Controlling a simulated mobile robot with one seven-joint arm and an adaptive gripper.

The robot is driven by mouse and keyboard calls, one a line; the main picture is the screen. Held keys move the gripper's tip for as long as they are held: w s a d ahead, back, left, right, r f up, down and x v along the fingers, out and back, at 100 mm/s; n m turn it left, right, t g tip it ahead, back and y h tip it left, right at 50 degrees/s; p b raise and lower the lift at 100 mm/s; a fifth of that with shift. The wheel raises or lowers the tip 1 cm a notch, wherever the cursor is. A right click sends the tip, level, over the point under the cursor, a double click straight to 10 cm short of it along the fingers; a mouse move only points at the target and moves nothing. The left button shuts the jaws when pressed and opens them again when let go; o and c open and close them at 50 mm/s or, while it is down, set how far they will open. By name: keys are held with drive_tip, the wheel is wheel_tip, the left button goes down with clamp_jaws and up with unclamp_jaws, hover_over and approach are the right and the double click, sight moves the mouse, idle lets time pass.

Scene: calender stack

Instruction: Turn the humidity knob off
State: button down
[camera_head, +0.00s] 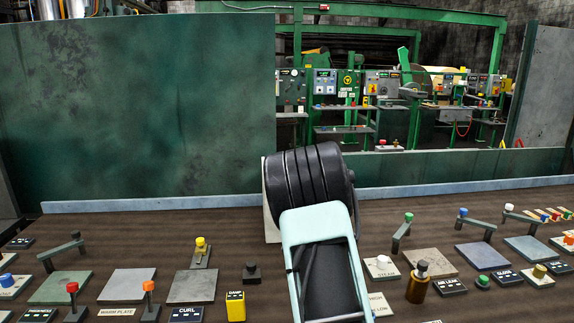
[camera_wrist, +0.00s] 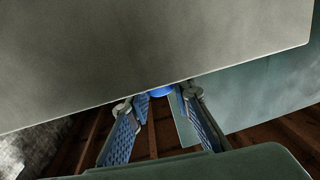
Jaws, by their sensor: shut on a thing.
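In the wrist view, my gripper (camera_wrist: 163,97) has its two blue-padded fingers closed around a small rounded blue thing (camera_wrist: 160,92), which looks like a knob. A large grey surface hides most of its far side. No humidity label is readable, so I cannot tell if this is the humidity knob. In the head view, my arm covers the middle of the bench and hides the gripper and what it holds.
The brown bench (camera_head: 225,240) carries many knobs, levers and flat plates. A yellow damp box (camera_head: 235,306), a steam panel (camera_head: 382,268) and a brown bottle (camera_head: 418,286) stand close to my arm. A green wall panel (camera_head: 140,110) rises behind the bench.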

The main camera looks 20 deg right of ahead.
drive_tip(key=n+y+p, duration=0.1)
drive_tip(key=y, duration=0.1)
drive_tip(key=n+y+p, duration=0.1)
drive_tip(key=y+p, duration=0.1)
drive_tip(key=n+y+p, duration=0.1)
drive_tip(key=y+p, duration=0.1)
drive_tip(key=shift+d+r+n, duration=0.2)
drive_tip(key=shift+r+n, duration=0.1)
drive_tip(key=shift+n, duration=0.1)
drive_tip(key=n+y+p, duration=0.1)
drive_tip(key=y, duration=0.1)
drive_tip(key=n+g+y+p, duration=0.1)
drive_tip(key=p, duration=0.1)
drive_tip(key=shift+a+f+n+y, duration=0.1)
drive_tip(key=shift+f+n+y, duration=0.1)
drive_tip(key=shift+n+y, duration=0.15)
drive_tip(key=shift+n+g+y, duration=0.25)
drive_tip(key=shift+g+y, duration=0.05)
drive_tip(key=shift+y, duration=0.15)
drive_tip(key=c, duration=1.7)
unclamp_jaws()
drive_tip(key=shift+a, duration=0.1)
drive_tip(key=v, duration=1.2)
